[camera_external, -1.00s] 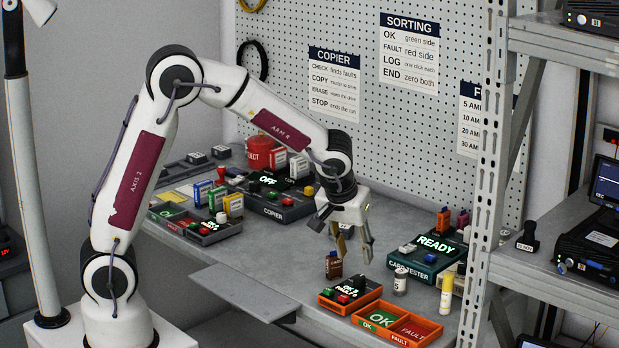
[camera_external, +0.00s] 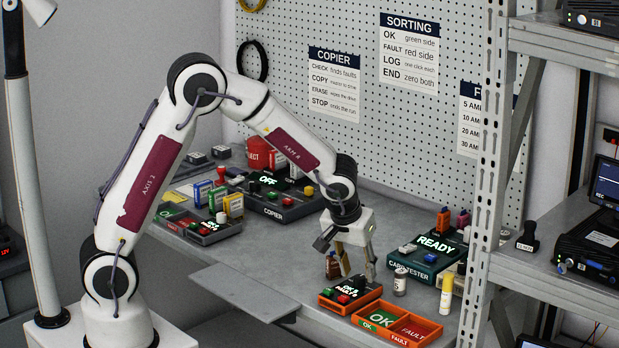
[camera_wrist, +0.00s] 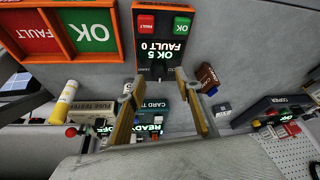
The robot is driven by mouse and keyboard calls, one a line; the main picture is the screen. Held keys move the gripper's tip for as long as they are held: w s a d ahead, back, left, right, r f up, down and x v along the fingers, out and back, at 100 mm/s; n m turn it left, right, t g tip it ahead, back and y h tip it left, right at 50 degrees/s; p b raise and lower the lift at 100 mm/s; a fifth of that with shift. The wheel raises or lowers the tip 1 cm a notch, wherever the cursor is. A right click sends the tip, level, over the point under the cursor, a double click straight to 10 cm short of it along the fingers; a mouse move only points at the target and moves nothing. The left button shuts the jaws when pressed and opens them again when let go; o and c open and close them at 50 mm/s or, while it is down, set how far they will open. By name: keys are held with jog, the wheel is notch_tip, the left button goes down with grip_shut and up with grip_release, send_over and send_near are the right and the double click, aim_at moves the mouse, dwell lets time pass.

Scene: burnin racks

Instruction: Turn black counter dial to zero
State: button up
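The counter (camera_external: 333,304) is a black box with an orange rim. In the wrist view its lit display (camera_wrist: 162,50) reads OK 5 and FAULT 0, upside down, beside a green OK button (camera_wrist: 181,26) and a red FAULT button (camera_wrist: 147,24). The black dial (camera_wrist: 158,70) is dark and hard to make out at the end of the counter nearest my fingers. My gripper (camera_external: 360,277) points down over that end, its tan fingers apart. In the wrist view my gripper (camera_wrist: 159,77) is open and empty, with the fingertips either side of the dial area. I cannot tell whether they touch it.
A brown upright block (camera_external: 332,266) stands close beside my fingers. An orange two-part tray (camera_external: 437,331), marked OK and FAULT, lies right of the counter. A small bottle (camera_external: 400,282), a yellow tube (camera_external: 446,293) and the card tester (camera_external: 425,262) stand further right.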

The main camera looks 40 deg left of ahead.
jog(key=shift+x, duration=0.9)
grip_shut()
jog(key=shift+m+h, duration=0.3)
jog(key=shift+m, duration=0.7)
jog(key=shift+m+h, duration=0.3)
jog(key=shift+m, duration=0.2)
jog(key=shift+a+m+h, duration=0.1)
jog(key=shift+m+h, duration=0.4)
jog(key=shift+m, duration=0.9)
